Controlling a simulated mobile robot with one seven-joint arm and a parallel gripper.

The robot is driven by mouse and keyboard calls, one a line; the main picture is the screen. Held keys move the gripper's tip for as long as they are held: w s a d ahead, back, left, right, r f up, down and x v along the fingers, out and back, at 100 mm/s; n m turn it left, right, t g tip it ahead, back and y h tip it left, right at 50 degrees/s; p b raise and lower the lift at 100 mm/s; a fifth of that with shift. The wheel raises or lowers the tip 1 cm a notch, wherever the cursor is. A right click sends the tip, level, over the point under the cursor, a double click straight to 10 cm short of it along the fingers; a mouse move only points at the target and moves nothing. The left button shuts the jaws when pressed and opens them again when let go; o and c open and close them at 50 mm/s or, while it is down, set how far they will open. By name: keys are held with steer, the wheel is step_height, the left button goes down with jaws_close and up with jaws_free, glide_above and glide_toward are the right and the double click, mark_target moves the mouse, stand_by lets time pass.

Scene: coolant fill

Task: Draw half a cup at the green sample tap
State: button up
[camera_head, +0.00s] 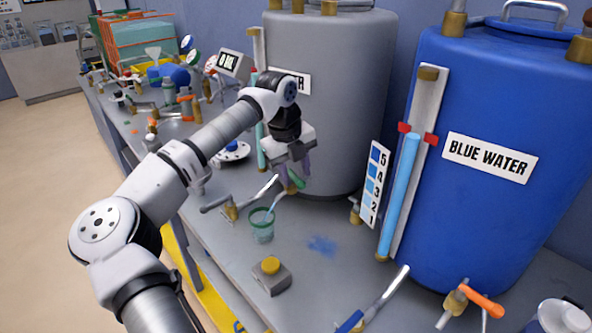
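My gripper (297,176) points down at the green tap handle (297,181), in front of the grey tank (325,120). Its fingertips are at the handle. They are small and partly hidden, so I cannot tell whether they grip it or only stand beside it. The brass tap body (291,190) shows just below. A clear cup (262,227) with a green rim stands upright on the bench below and left of the tap. A thin pale blue streak (273,205) runs from the tap into the cup. The liquid level in the cup is too small to read.
A blue tank (490,200) labelled BLUE WATER stands right, with an orange-handled tap (480,300). A level card (375,185) stands between the tanks. A yellow-button box (271,275) and a metal lever (375,305) are at the front. A blue stain (322,245) marks the bench.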

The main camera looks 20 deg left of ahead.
steer(key=shift+f, duration=0.45)
steer(key=shift+c, duration=0.3)
jaws_close()
steer(key=shift+w+d+f+n+b, duration=0.15)
steer(key=shift+w+d+n+b, duration=0.1)
steer(key=shift+n+b, duration=0.6)
steer(key=shift+w+d+r+n+b, duration=0.15)
steer(key=shift+r+n+b, duration=0.05)
steer(key=shift+n+b, duration=0.3)
steer(key=shift+o, duration=0.3)
jaws_free()
